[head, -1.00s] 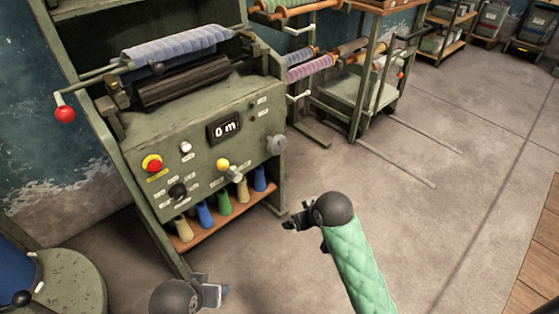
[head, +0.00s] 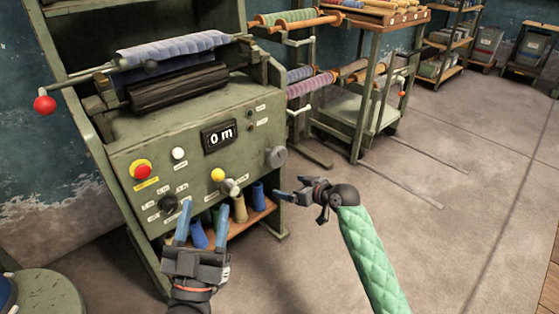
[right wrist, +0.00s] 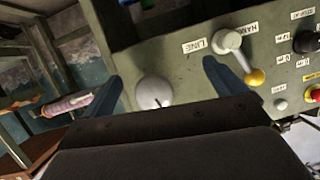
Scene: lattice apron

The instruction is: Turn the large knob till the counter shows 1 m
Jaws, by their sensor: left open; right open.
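The large grey knob (head: 275,156) is at the right end of the green machine's front panel (head: 130,165). The counter (head: 218,136) above and left of it reads 0 m. My right gripper (head: 291,188) is open and empty, in front of and below the knob. In the right wrist view the knob (right wrist: 153,92) appears between the two blue fingers, beyond them; no contact shows. Its face has a small dark mark at the bottom. My left gripper (head: 203,215) is open and empty in front of the panel's lower left part.
A yellow-tipped lever (head: 218,175) sits left of the knob. A red button (head: 141,169), a white button (head: 179,154) and a black knob (head: 168,203) are further left. Coloured cones stand on the shelf below. A trolley (head: 375,105) stands behind right; open floor lies right.

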